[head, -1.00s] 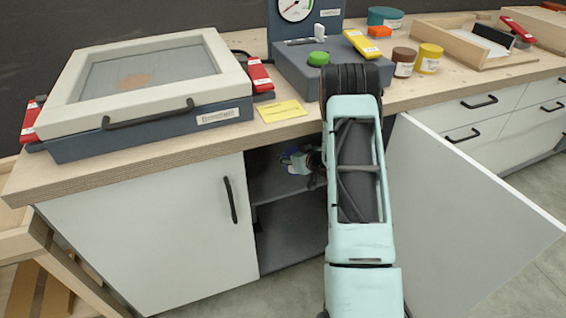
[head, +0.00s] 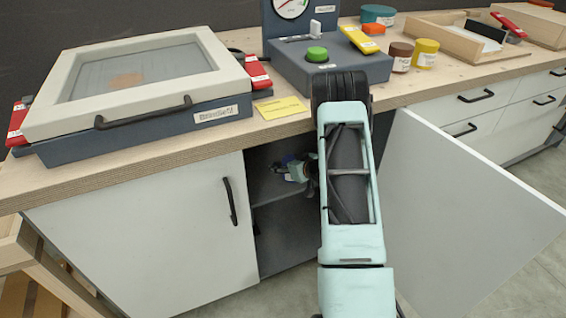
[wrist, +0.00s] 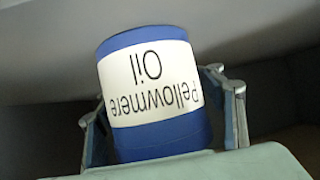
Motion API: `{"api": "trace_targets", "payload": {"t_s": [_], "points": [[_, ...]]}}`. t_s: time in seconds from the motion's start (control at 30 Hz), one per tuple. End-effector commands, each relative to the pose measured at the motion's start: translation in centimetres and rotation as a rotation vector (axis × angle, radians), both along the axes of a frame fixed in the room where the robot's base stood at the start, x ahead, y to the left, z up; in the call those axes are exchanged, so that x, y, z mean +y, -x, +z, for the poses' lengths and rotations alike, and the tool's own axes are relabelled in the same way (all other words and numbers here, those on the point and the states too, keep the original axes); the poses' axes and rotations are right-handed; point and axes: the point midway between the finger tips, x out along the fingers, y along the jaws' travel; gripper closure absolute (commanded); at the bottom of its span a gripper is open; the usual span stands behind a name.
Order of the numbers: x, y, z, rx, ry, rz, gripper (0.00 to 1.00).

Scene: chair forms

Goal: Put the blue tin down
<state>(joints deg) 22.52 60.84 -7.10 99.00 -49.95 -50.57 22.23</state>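The blue tin (wrist: 158,95) has a white label reading "Pellowmere Oil", upside down in the wrist view. My gripper (wrist: 165,120) has a finger on each side of the tin, close against its walls, and appears shut on it. In the head view, my gripper (head: 296,171) reaches into the open cupboard under the counter, with a small patch of blue at its end. My arm hides part of the opening. Whether the tin's base touches a shelf cannot be seen.
The cupboard has a dark inner shelf (head: 272,190). Its right door (head: 455,195) stands open beside my arm; the left door (head: 150,235) is shut. The wooden counter (head: 150,160) above carries a framed press, a dark blue scale and several jars.

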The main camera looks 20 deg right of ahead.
Motion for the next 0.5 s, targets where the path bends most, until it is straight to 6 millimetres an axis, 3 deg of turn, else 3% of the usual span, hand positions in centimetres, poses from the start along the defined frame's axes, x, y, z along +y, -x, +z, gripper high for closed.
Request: {"api": "trace_targets", "payload": {"t_s": [0.37,0.5], "points": [[0.0,0.0,0.3,-0.001,0.001,0.000,0.34],[-0.4,1.2,1.1,0.001,0.000,-0.002,0.34]]}}
